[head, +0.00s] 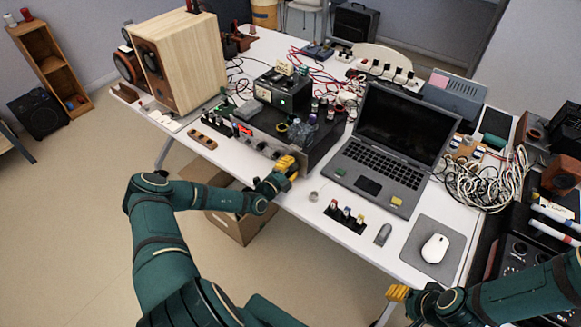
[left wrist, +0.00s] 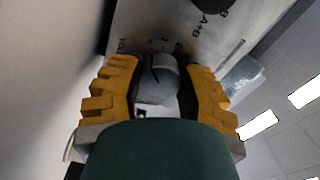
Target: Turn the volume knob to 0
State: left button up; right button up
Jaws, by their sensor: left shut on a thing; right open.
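The amplifier (head: 318,143) with a dark top and a metal front panel stands on the white table, left of the laptop. My left gripper (head: 288,165) is at the lower right of its front panel. In the left wrist view the yellow fingers of my left gripper (left wrist: 160,92) are on both sides of the round grey volume knob (left wrist: 158,82) and shut on it. The knob has a dark line on its face, and partly readable lettering shows on the panel behind. In the head view the gripper hides this knob. My right gripper (head: 398,294) is open and empty near the front table edge.
A wooden speaker (head: 190,65) stands left of the amplifier. The laptop (head: 390,145), mouse (head: 435,248) and coiled white cables (head: 490,180) are to the right. A cardboard box (head: 237,226) is under the table's front edge.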

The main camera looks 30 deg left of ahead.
pick_arm(q)
jog(key=o, duration=1.2)
jog(key=s+a, duration=0.1)
jog(key=s, duration=1.1)
